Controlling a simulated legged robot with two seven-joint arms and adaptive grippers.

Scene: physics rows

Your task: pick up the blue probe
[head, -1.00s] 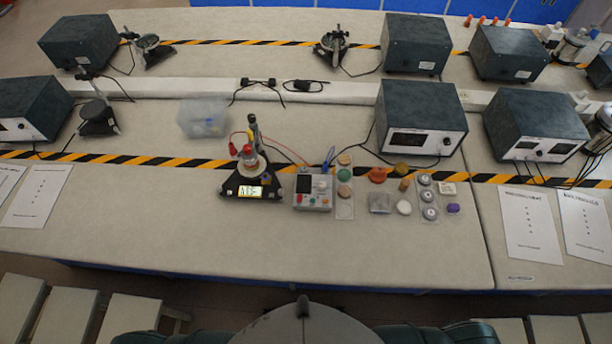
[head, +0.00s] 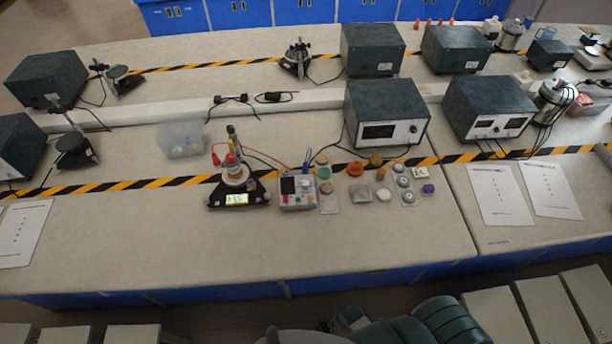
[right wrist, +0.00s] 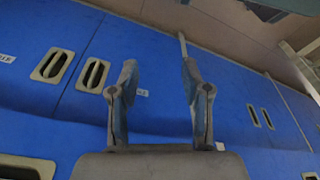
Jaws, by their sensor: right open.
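The blue probe (head: 306,166) is small in the head view, standing at the back right corner of a grey meter box (head: 297,191) on the bench. A red wire runs toward that spot. My right gripper (right wrist: 158,80) shows in the right wrist view, open and empty, in front of the blue cabinet fronts (right wrist: 60,105). It is well away from the probe, which that view does not show. In the head view no gripper fingers show, only green parts of my arm at the bottom edge. My left gripper is not in view.
Left of the meter box stands a black-based device (head: 238,195) with a lit display. Several small discs and pots lie to its right. A clear bin (head: 181,140) and a power supply (head: 386,112) stand behind. The bench front (head: 250,250) is clear. Stools (head: 505,315) stand below.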

